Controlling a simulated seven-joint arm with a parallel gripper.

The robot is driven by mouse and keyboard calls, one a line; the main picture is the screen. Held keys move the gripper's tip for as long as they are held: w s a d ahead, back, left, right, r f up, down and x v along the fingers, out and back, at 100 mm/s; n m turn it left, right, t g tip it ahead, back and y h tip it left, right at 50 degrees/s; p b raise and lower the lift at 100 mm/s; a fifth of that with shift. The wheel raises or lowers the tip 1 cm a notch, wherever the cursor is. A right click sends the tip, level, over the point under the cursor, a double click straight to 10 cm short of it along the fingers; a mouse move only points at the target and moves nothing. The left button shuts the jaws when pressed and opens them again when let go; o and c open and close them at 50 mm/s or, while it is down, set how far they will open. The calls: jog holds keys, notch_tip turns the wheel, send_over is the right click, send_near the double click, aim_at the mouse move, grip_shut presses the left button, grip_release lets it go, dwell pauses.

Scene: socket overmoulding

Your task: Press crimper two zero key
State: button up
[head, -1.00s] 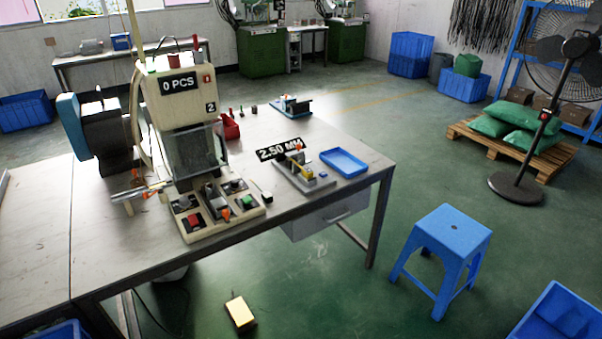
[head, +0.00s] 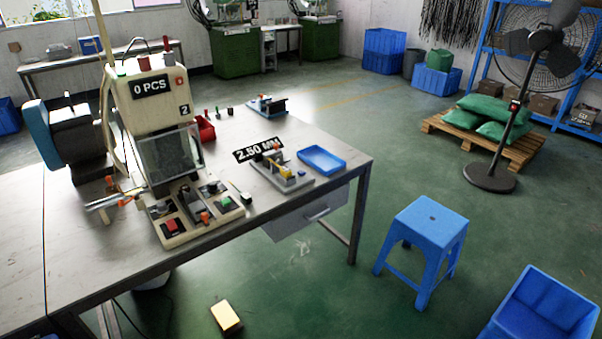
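The crimper (head: 152,105) is a cream bench machine on the left of the table, with a "0 PCS" display (head: 152,86) and a clear guard (head: 168,155). A small label "2" (head: 184,110) sits low on the right of its front, below a small red button (head: 180,81). I cannot make out which key is the zero key. The crimper base carries a red button (head: 171,227) and a green button (head: 226,203). My gripper does not show in the head view.
A gauge marked "2.50 MM" (head: 281,172) and a blue tray (head: 322,160) stand on the table (head: 110,262), right of the crimper. A blue stool (head: 428,225), a blue crate (head: 545,305) and a yellow-topped pedal (head: 227,317) are on the floor.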

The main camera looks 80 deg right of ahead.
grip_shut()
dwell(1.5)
